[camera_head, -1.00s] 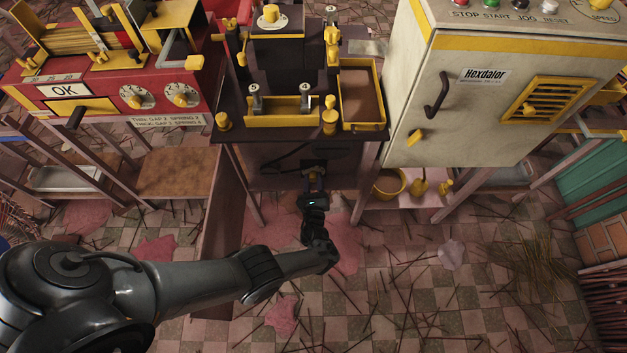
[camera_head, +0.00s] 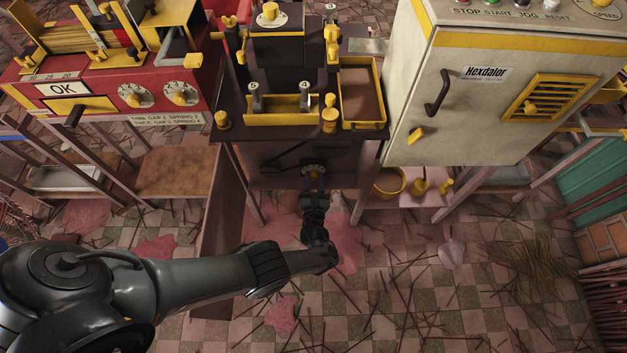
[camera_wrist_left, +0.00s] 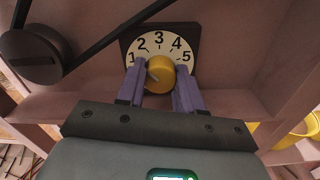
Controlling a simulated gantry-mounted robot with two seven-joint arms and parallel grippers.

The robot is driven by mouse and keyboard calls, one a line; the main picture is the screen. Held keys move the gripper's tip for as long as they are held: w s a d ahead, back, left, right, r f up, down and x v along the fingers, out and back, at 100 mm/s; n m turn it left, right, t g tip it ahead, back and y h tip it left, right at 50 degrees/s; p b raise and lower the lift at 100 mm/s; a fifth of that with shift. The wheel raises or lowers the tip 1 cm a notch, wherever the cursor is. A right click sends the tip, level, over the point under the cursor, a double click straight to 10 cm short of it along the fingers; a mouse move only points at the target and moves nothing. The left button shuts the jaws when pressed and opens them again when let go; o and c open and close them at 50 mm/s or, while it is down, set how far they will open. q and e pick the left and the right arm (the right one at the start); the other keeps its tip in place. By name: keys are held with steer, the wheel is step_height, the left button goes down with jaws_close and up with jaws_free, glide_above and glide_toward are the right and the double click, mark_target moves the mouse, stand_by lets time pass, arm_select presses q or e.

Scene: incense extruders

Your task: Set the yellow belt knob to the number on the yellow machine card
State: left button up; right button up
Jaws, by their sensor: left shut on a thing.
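The yellow belt knob (camera_wrist_left: 160,70) sits at the centre of a pale dial (camera_wrist_left: 146,46) numbered 1 to 5 in the left wrist view. A dark mark on the knob points to its lower left, but I cannot tell its setting surely. The purple fingers of my left gripper (camera_wrist_left: 158,85) are shut on the knob from both sides. In the head view my left gripper (camera_head: 315,180) is at the dial (camera_head: 315,168) on the dark front below the middle machine. I cannot make out a yellow machine card with a readable number. My right gripper is not in view.
A belt and dark pulley (camera_wrist_left: 34,55) lie left of the dial. A red machine (camera_head: 110,75) with two dials and a gap-and-spring label stands left. A cream cabinet (camera_head: 470,120) stands right. A yellow bucket (camera_head: 388,184) sits on a low shelf. Sticks litter the floor.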

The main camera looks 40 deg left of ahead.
arm_select(q)
steer(key=shift+m, duration=0.6)
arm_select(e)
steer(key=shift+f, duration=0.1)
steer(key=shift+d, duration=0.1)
arm_select(q)
steer(key=o, duration=1)
steer(key=shift+o, duration=0.2)
steer(key=shift+d, duration=0.1)
